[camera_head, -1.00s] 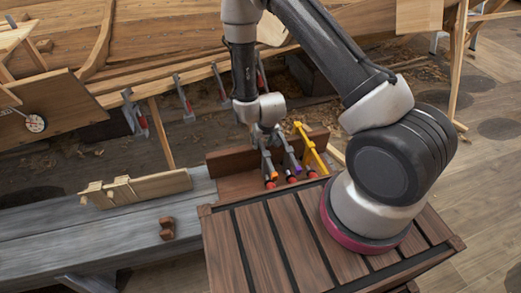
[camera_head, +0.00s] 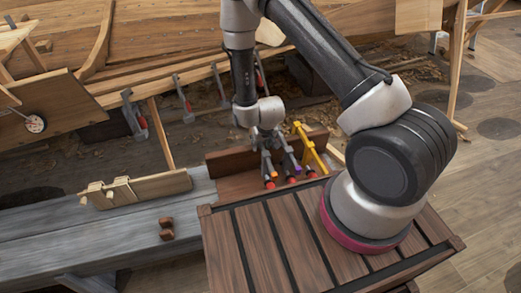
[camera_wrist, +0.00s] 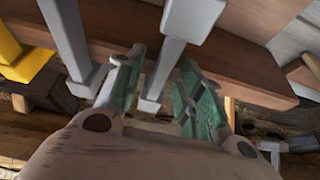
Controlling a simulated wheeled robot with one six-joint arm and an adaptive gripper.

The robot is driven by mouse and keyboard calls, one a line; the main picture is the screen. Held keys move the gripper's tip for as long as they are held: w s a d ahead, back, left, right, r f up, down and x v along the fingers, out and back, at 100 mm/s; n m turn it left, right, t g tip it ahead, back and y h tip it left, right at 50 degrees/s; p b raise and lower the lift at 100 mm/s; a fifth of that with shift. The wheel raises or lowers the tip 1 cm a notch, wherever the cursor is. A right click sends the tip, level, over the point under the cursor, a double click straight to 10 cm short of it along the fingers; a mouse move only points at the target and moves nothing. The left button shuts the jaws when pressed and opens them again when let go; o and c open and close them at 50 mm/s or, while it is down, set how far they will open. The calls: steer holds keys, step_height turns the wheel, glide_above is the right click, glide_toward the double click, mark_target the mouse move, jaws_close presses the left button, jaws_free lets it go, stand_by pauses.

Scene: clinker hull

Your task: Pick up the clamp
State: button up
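Several clamps hang on a brown wooden rack (camera_head: 232,163) at the back of the slatted table. One with an orange part and red tip (camera_head: 269,172) is leftmost, one with a purple part (camera_head: 291,163) is beside it, and a yellow one (camera_head: 309,149) is at the right. My gripper (camera_head: 266,138) is just above the leftmost clamp. In the wrist view, my gripper's green-padded fingers (camera_wrist: 161,85) are apart. A grey clamp bar (camera_wrist: 166,68) stands between them, with visible gaps. A second grey bar (camera_wrist: 72,42) and the yellow clamp (camera_wrist: 24,60) are to the left.
The slatted table (camera_head: 262,240) is bare in front of the rack. A grey bench (camera_head: 110,235) at left holds a wooden piece (camera_head: 140,188) and a small brown block (camera_head: 167,228). More clamps (camera_head: 183,98) hang on the wooden hull behind.

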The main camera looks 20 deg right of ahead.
jaws_close()
steer(key=shift+r, duration=0.15)
stand_by(0.4)
